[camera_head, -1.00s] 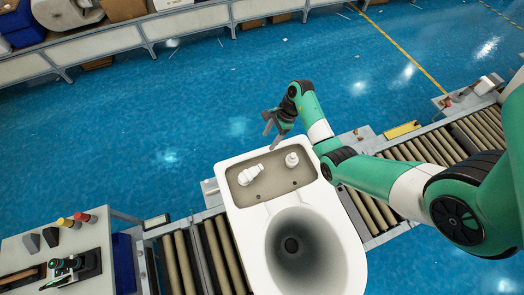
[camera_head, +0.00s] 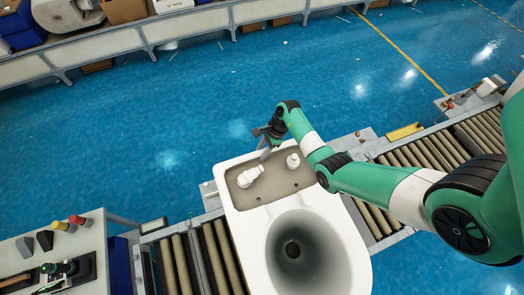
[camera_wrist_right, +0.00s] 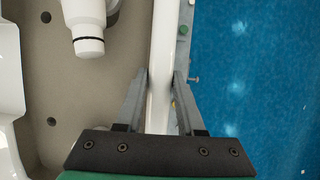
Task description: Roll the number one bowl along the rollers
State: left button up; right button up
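The white toilet bowl (camera_head: 335,225) rests on the conveyor at the lower middle of the head view, its round opening towards the viewer and its tank recess at the far end. My right gripper (camera_head: 265,153) is at the far rim of the recess. In the right wrist view, its two fingers (camera_wrist_right: 161,76) lie on either side of the white rim (camera_wrist_right: 163,40). I cannot tell whether they press on it. No number shows on the bowl. My left gripper is out of view.
Rollers (camera_head: 222,255) continue left of the bowl, and more rollers (camera_head: 430,148) run to the upper right. White fittings (camera_head: 250,176) stand in the recess. A control table (camera_head: 80,243) stands at lower left. Blue floor lies open behind the conveyor.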

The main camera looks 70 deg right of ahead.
grip_shut()
jog(key=shift+r, duration=0.1)
dwell(0.9)
